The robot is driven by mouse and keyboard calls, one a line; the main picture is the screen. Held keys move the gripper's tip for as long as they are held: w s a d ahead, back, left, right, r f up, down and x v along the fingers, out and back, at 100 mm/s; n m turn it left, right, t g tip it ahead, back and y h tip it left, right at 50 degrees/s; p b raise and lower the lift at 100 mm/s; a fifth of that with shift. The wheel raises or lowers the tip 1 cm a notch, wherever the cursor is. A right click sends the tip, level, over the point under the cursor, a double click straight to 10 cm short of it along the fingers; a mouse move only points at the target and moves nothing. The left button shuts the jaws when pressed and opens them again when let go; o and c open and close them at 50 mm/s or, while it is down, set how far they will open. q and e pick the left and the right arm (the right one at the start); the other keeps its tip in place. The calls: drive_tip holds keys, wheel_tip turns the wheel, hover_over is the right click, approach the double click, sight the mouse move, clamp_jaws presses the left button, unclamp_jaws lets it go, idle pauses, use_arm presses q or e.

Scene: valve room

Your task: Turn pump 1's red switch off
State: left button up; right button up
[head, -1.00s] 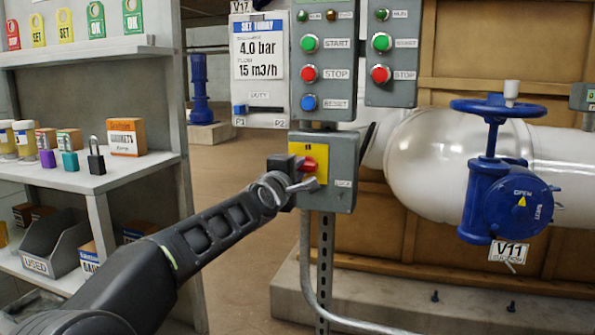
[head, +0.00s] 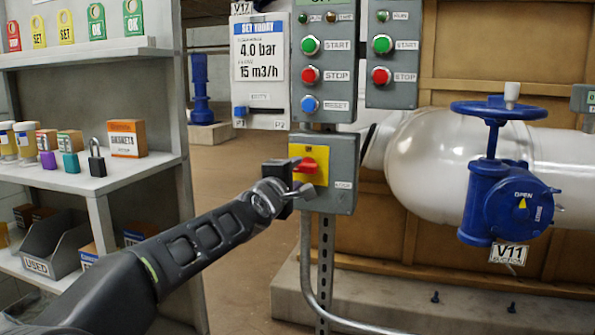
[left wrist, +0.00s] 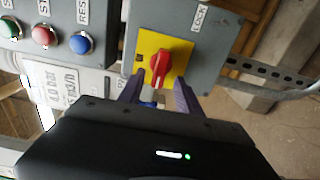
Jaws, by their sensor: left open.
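The red switch (head: 307,165) is a rotary handle on a yellow plate (head: 319,178), set in a grey box below the start/stop panel. My left gripper (head: 303,192) is just below and in front of the switch. My right gripper is not in view.
Above the box is a panel with green start (head: 310,45), red stop (head: 310,75) and blue reset (head: 309,104) buttons. A blue valve wheel (head: 492,109) on a white pipe stands at right. A shelf (head: 120,170) with padlocks and boxes is at left.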

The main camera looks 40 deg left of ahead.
use_arm(q)
drive_tip(key=v, duration=0.5)
drive_tip(key=shift+s+p, duration=0.1)
drive_tip(key=shift+p, duration=0.3)
